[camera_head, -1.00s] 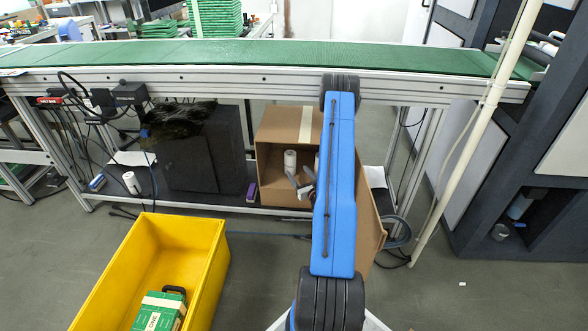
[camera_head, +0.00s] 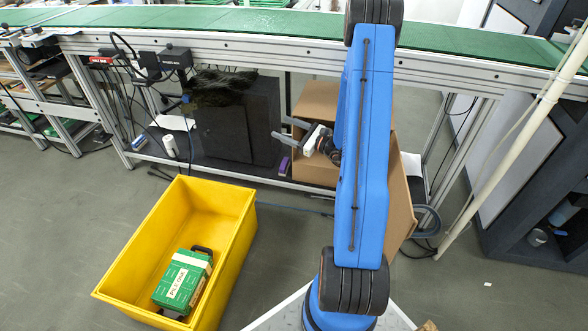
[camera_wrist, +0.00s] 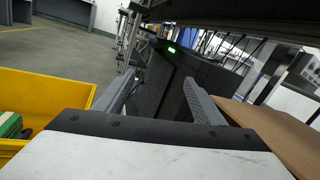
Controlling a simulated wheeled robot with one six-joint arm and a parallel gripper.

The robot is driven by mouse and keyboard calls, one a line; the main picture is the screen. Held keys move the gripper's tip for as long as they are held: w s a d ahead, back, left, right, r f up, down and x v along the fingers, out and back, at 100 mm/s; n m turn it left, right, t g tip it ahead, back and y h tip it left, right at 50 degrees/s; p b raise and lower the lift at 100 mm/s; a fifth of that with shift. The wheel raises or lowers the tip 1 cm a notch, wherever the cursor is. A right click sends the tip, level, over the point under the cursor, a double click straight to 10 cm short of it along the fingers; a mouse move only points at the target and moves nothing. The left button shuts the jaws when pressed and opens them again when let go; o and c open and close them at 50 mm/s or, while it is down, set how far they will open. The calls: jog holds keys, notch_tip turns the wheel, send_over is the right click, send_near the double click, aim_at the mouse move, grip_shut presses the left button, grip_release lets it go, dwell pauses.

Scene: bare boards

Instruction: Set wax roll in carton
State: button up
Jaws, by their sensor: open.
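The carton (camera_head: 400,198) is an open cardboard box under the conveyor, partly hidden by my arm and gripper in the head view. My gripper (camera_head: 288,131) is at the carton's left side, pointing left. Its two grey fingers are spread and empty, as the wrist view also shows (camera_wrist: 160,87). No wax roll shows clearly inside the carton now; part of its inside is hidden. A small white roll-like thing (camera_head: 169,146) stands on the low shelf at left, away from my gripper; I cannot tell whether it is wax.
A yellow bin (camera_head: 243,235) with a green box (camera_head: 183,281) stands at front left. A dark cabinet (camera_head: 240,122) stands left of the carton. The green conveyor (camera_head: 250,22) runs overhead. A pale slanting pole (camera_head: 520,150) stands at right. Grey floor is clear around the bin.

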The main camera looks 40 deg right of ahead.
jog(key=s+a+r+n+g+y, duration=0.2)
jog(key=s+a+r+n+g, duration=0.15)
jog(key=a, duration=0.35)
jog(key=s+a+r+n+g+y, duration=0.25)
jog(key=a+r+n, duration=0.2)
jog(key=a, duration=0.35)
jog(key=s+a+r+n+g+y, duration=0.25)
jog(key=a+r+n+g, duration=0.2)
jog(key=a, duration=0.25)
jog(key=s+a+r+n+g+h, duration=0.2)
jog(key=s+a+n+g, duration=0.15)
jog(key=s, duration=0.35)
jog(key=s+a+r+n+g+h, duration=0.1)
jog(key=s+a+n+g+h, duration=0.15)
jog(key=s+a, duration=0.35)
jog(key=s+d+r+n+t+h, duration=0.2)
jog(key=s+d+n+h, duration=0.2)
jog(key=s, duration=0.4)
jog(key=s+d+r+n+t+h, duration=0.2)
jog(key=s+d+r+n+h, duration=0.1)
jog(key=s+n+h, duration=0.3)
jog(key=shift+s+d+r, duration=0.2)
jog(key=shift+s+d, duration=0.65)
jog(key=shift+s, duration=0.25)
jog(key=shift+c, duration=0.7)
